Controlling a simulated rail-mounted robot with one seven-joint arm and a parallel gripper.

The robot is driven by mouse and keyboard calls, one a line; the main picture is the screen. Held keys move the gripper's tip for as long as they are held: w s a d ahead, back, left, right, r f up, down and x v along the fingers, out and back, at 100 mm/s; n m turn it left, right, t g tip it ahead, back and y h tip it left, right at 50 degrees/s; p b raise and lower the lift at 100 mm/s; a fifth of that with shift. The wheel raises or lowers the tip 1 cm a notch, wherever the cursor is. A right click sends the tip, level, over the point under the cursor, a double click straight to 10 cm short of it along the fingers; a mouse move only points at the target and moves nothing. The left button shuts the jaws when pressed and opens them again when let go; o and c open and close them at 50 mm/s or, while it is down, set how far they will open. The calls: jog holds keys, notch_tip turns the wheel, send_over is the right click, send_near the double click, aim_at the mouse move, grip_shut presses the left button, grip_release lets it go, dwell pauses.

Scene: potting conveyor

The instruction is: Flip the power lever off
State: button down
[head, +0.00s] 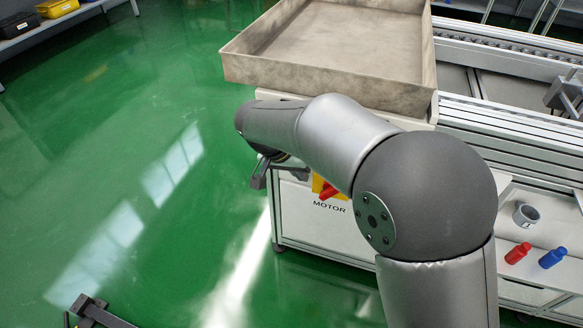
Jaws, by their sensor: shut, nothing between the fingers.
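The power lever (331,191) is a red handle on a yellow plate (318,182), above the word MOTOR on the white side panel of the conveyor cabinet. My arm hides part of the plate and perhaps part of the lever. My gripper (257,183) hangs at the end of the arm, to the left of the lever in the picture, near the cabinet's left edge. It is shut and empty. I cannot tell from this view whether it touches the panel.
A beige open tray (243,73) sits on top of the cabinet (310,232). The conveyor (510,118) runs off to the right.

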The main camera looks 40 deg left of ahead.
aim_at(320, 192)
jog(key=d+f, duration=0.1)
jog(key=w+d+f+b, duration=0.1)
jog(key=d+f, duration=0.1)
jog(key=shift+w+d+f+b, duration=0.15)
jog(key=shift+w+b, duration=0.2)
jog(key=shift+w, duration=0.05)
